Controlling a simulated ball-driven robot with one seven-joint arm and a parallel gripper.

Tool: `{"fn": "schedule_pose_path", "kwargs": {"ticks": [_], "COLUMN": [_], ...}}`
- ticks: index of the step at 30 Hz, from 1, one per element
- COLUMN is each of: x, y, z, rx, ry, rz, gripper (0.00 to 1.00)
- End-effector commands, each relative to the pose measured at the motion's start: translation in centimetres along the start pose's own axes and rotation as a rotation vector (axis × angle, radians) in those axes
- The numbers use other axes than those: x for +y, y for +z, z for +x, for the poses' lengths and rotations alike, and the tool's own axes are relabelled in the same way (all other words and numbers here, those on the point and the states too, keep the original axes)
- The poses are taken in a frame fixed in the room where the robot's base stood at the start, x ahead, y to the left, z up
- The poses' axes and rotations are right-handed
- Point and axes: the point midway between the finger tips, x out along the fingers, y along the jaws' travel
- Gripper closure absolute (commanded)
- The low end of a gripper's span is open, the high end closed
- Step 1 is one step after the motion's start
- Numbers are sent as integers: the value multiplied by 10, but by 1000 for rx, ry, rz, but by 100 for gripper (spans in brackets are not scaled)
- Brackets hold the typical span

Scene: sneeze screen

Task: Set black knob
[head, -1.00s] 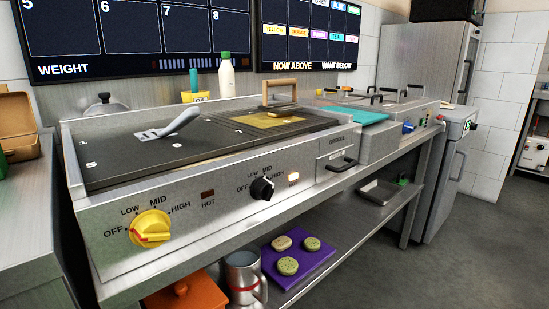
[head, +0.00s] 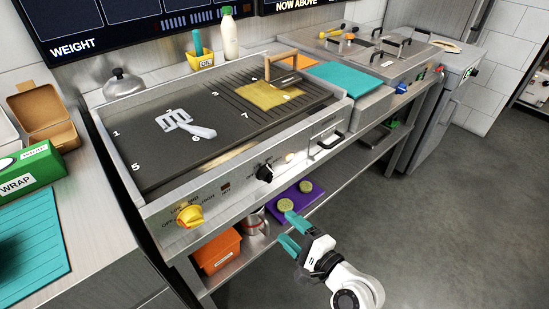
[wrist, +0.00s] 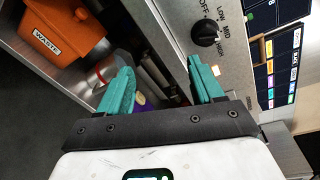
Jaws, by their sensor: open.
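The black knob (head: 265,173) is on the front panel of the griddle (head: 180,180), right of the yellow knob (head: 190,216). In the wrist view the black knob (wrist: 205,33) has OFF, LOW, MID and HIGH printed around it; its exact setting is hard to read. My gripper (head: 289,232) has teal fingers and is open and empty. It is in front of the panel, below the black knob and apart from it. In the wrist view the knob is beyond the right fingertip.
The lower shelf holds an orange waste bin (head: 216,249), a metal jug (head: 256,225) and a purple board (head: 295,203) with round green patties. A drawer handle (head: 330,140) juts out to the right. The grey floor (head: 440,220) at right is clear.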

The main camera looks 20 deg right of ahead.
Motion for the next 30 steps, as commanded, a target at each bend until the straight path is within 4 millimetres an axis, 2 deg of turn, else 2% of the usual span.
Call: {"fn": "schedule_pose_path", "kwargs": {"ticks": [1, 3, 7, 14, 24, 30], "x": [-26, -43, -59, -66, -74, -76], "y": [6, 6, 6, 4, 1, -1], "z": [0, 2, 3, 14, 72, 99], "rx": [9, 20, 33, 37, 36, 36], "ry": [-32, -75, -125, -147, -144, -143], "rz": [48, 113, 192, 224, 221, 221], "gripper": [34, 34, 34, 34, 34, 34]}}
